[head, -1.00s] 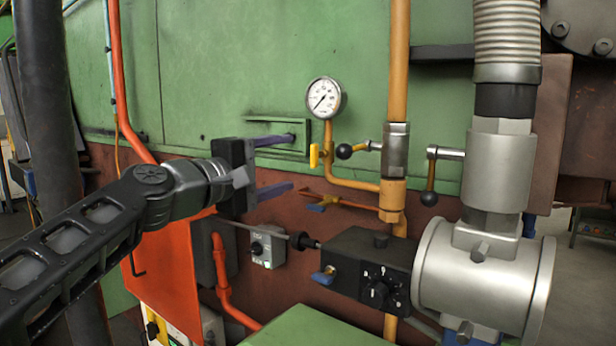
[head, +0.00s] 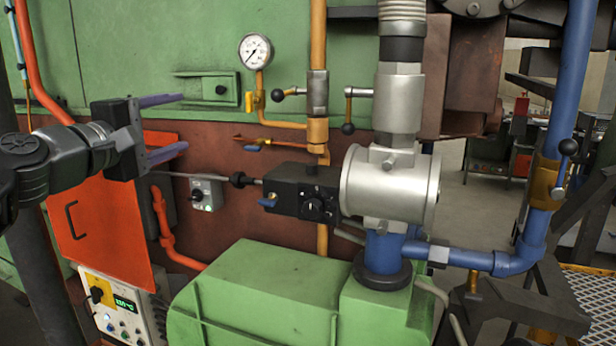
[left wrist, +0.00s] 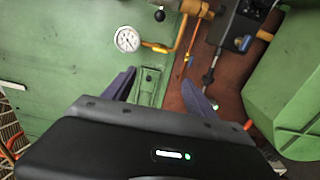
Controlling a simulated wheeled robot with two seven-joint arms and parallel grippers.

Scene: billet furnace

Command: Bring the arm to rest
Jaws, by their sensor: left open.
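My left gripper (head: 184,127) is at the left of the head view, in front of the green furnace wall (head: 130,50) and above the orange panel. Its two purple-grey fingers are wide apart with nothing between them. In the left wrist view the fingers (left wrist: 160,85) frame a small green latch plate (left wrist: 149,86) on the wall, which lies beyond them; I see no contact. My right gripper is in neither view.
A pressure gauge (head: 255,50), yellow pipe (head: 318,90) and black control box (head: 288,186) stand right of the gripper. A green housing (head: 260,290) fills the lower middle. A blue pipe (head: 565,100) stands at right. Open floor shows behind it.

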